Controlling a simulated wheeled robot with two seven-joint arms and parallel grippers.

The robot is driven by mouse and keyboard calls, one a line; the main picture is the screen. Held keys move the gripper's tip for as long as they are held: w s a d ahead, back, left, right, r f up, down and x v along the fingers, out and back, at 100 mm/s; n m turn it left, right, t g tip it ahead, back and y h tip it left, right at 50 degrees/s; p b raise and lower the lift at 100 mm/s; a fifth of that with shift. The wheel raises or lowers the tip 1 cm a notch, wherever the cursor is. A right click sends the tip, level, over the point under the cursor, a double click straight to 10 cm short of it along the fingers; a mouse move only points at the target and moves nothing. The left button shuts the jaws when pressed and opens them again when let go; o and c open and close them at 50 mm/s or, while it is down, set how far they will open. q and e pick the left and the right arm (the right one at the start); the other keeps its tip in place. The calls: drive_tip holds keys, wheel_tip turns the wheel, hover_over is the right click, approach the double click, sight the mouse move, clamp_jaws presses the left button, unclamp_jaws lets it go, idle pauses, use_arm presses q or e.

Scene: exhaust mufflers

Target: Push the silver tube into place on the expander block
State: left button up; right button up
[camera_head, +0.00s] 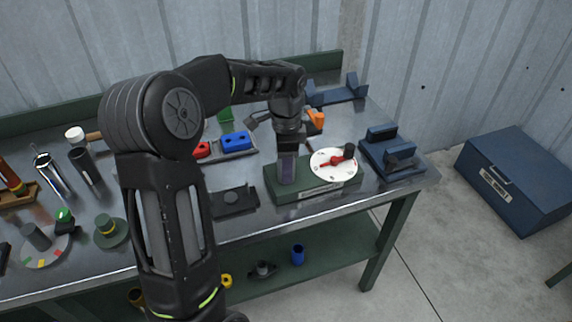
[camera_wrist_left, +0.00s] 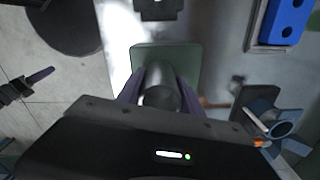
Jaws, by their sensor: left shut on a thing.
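The expander block (camera_head: 325,192) is a green block on the bench with a white dial and a red pointer on its right part. Its green top also shows in the left wrist view (camera_wrist_left: 190,55). My left gripper (camera_head: 287,182) points straight down over the block's left end. In the left wrist view, its purple-grey fingers are shut on the silver tube (camera_wrist_left: 160,97), which stands over the green block. The fingers hide most of the tube in the head view, and whether it is fully seated cannot be told. A dark part with a purple finger, apparently my right gripper (camera_wrist_left: 30,85), shows at the left edge of the left wrist view.
A blue cradle (camera_head: 390,155) stands right of the block, near the bench's right end. A dark plate (camera_head: 234,203) lies to the left. Blue and red pieces (camera_head: 236,141) sit behind it. A blue chest (camera_head: 520,175) stands on the floor at right.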

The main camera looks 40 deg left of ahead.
use_arm(q)
drive_tip(key=o, duration=1.3)
drive_tip(key=shift+o, duration=0.2)
wheel_tip(320, 180, up, 8)
drive_tip(key=shift+f+b, duration=0.1)
drive_tip(key=shift+b, duration=0.25)
